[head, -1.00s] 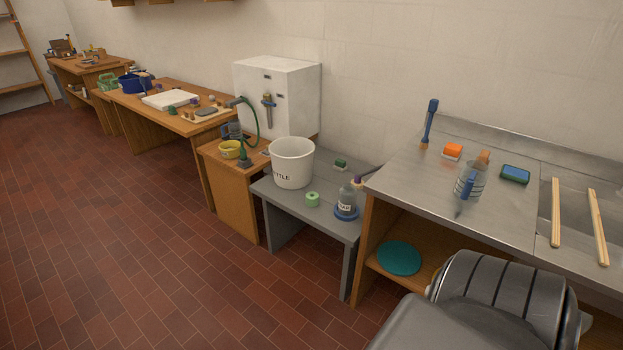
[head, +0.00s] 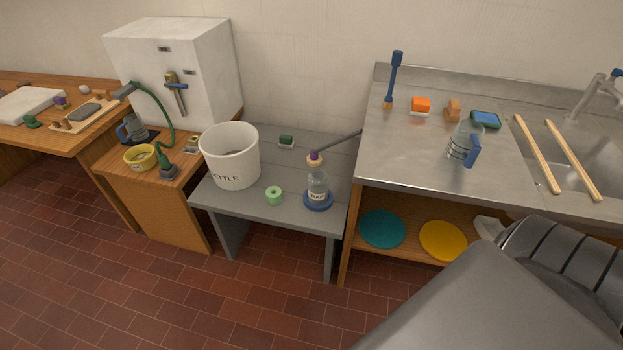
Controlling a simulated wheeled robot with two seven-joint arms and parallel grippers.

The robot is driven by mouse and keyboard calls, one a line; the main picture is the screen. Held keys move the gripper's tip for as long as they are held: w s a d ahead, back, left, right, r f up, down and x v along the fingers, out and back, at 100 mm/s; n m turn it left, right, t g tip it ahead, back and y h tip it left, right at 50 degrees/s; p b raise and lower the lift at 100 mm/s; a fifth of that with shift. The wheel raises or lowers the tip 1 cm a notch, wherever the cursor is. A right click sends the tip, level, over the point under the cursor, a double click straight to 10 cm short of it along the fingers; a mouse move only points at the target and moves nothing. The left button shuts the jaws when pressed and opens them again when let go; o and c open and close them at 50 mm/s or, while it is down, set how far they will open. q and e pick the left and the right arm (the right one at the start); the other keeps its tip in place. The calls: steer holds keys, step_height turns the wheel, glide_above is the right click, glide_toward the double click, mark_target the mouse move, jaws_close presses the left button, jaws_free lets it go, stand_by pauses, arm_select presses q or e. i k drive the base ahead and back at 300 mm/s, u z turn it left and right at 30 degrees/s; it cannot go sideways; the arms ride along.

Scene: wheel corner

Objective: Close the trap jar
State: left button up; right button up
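The trap jar (head: 318,186) is a small clear jar with a partly readable white label. It stands upright in a blue round base (head: 318,202) near the front right of the low grey table. A purple and tan piece (head: 314,158) shows at or just behind the jar's mouth, with a grey rod running from it up to the right; I cannot tell whether it touches the jar. A light green ring-like piece (head: 274,196) lies left of the jar. Neither gripper is in view; only grey parts of my own body show at the lower right.
A white bucket (head: 230,158) and a small green block (head: 286,142) stand on the grey table (head: 250,214). The higher steel counter (head: 400,160) at its right holds a clear jug (head: 464,142) and wooden sticks. The tiled floor in front is clear.

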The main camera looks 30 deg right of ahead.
mark_target(318, 180)
steer(key=z, duration=0.85)
steer(key=i, duration=0.8)
steer(key=z, duration=0.8)
